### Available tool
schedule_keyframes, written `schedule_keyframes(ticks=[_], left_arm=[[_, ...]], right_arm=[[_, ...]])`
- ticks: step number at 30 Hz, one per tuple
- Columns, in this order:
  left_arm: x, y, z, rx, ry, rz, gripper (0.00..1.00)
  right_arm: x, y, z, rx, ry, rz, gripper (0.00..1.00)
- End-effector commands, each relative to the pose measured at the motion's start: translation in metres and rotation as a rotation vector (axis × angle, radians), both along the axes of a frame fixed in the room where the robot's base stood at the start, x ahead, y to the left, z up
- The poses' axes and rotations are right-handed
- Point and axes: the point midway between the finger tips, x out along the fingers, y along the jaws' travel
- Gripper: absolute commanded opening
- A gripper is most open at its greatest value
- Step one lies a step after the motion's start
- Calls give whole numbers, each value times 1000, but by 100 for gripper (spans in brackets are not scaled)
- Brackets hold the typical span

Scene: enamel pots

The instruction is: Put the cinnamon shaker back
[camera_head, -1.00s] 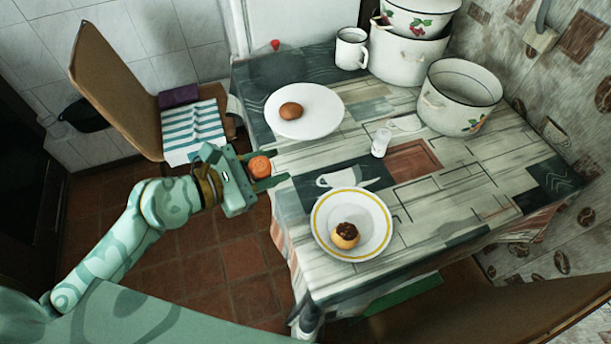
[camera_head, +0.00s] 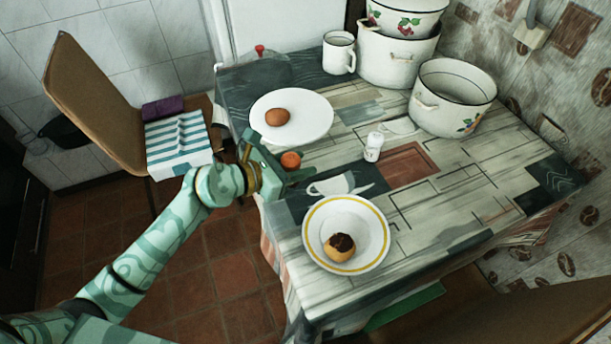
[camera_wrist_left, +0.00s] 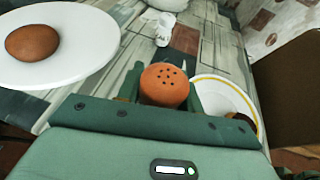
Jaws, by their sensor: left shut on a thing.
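The cinnamon shaker has an orange-brown top with several dark holes, seen from above in the left wrist view (camera_wrist_left: 164,86). In the head view the shaker (camera_head: 290,160) shows as a small orange round shape. My left gripper (camera_head: 292,168) is shut on it, with a green finger on either side. It is over the left edge of the table, between the white plate and the yellow-rimmed bowl. The shaker's lower part is hidden. A white shaker (camera_head: 374,146) stands on the table to the right of the gripper. My right gripper is out of view.
A white plate (camera_head: 310,112) holds a brown egg-like item (camera_head: 277,117). A yellow-rimmed bowl (camera_head: 318,218) holds a chocolate-topped bun (camera_head: 340,247). A white mug (camera_head: 338,52) and enamel pots (camera_head: 453,88) stand behind. The table's right front is clear.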

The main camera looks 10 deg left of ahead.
Motion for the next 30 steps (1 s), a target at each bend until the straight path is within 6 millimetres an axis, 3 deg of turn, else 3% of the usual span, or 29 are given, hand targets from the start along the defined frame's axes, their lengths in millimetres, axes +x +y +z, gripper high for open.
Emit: schedule_keyframes(ticks=[3, 11, 17, 28, 29, 30], left_arm=[[11, -5, -17, -1, 1, 1, 12], [22, -9, -30, -1, 0, 0, 12], [25, -10, -65, -2, 5, 0, 12], [25, -10, -65, 0, 0, 0, 12], [24, -10, -65, 0, 0, 0, 42], [24, -10, -64, 1, -1, 0, 53]], right_arm=[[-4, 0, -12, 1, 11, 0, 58], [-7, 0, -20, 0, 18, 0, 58], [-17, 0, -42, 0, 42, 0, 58], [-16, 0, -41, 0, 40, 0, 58], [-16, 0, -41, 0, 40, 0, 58], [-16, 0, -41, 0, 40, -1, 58]])
